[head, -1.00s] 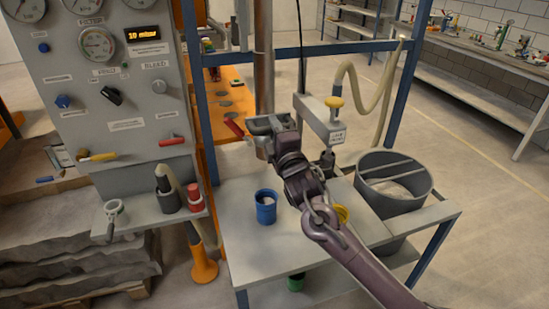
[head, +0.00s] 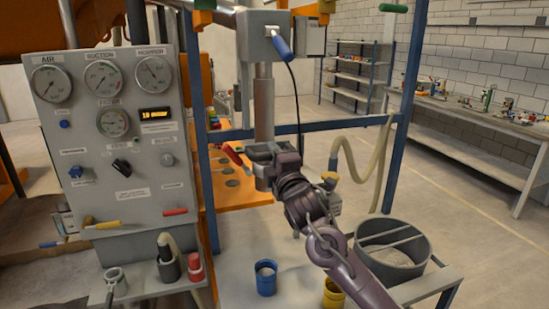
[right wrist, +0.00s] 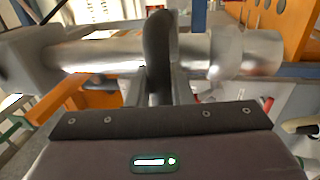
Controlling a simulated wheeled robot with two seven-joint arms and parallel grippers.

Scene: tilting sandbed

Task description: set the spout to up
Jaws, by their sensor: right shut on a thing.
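The spout is a grey upright metal tube (head: 263,112) under a grey box on the blue frame, with a clamp-like collar (head: 260,150) near its lower end. A red lever (head: 232,154) sticks out to the left of the collar. My right gripper (head: 277,157) is at the collar's right side. In the right wrist view my right gripper (right wrist: 162,88) is shut on a dark handle (right wrist: 158,48), which stands across the shiny tube (right wrist: 100,54). The fingers hide part of the collar in the head view. My left gripper is not in view.
A panel with gauges (head: 112,122) stands at the left. Below are a blue cup (head: 266,278), a yellow cup (head: 333,294) and a grey bucket (head: 393,262). A blue-handled lever (head: 282,45) is above.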

